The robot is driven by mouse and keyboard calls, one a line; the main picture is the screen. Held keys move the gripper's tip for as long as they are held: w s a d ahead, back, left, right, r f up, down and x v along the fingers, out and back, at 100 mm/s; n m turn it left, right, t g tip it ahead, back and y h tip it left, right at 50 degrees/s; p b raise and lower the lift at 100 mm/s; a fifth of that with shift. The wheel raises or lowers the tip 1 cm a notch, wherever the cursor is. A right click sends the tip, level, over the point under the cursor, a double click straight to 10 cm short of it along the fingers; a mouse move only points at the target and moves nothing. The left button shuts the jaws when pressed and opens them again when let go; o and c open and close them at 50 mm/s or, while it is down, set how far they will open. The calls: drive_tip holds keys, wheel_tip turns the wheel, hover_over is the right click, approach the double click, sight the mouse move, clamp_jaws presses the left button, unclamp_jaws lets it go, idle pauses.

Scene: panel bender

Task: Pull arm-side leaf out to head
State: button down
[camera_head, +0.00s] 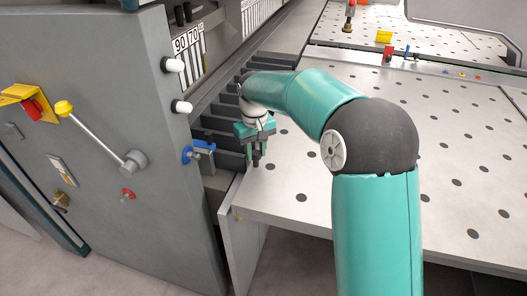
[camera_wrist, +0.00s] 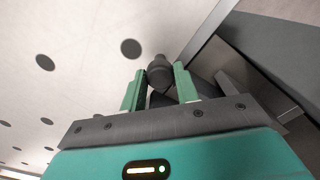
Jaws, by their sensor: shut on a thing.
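My gripper (camera_head: 256,160) points down at the near left edge of the pale perforated table, beside the row of dark grey stepped leaves (camera_head: 222,158). In the wrist view my gripper (camera_wrist: 159,82) has its two green fingers on either side of a dark round-ended knob (camera_wrist: 160,70) and is shut on it. A dark block shows behind the knob between the fingers. Which leaf the knob belongs to is hard to tell, as my gripper and arm hide part of the row.
The perforated table (camera_head: 300,170) spreads to the right. The grey machine housing (camera_head: 100,120) stands at left, with a blue clamp-like part (camera_head: 199,151), white knobs (camera_head: 173,65), a yellow-tipped lever (camera_head: 64,108) and a red button (camera_head: 33,109). Small red and yellow parts lie at the back.

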drive_tip(key=shift+a, duration=0.4)
drive_tip(key=c, duration=1.1)
unclamp_jaws()
drive_tip(key=shift+w+a, duration=0.1)
drive_tip(key=shift+o, duration=0.2)
drive_tip(key=shift+d, duration=0.25)
drive_tip(key=shift+r, duration=0.5)
wheel_tip(320, 180, up, 13)
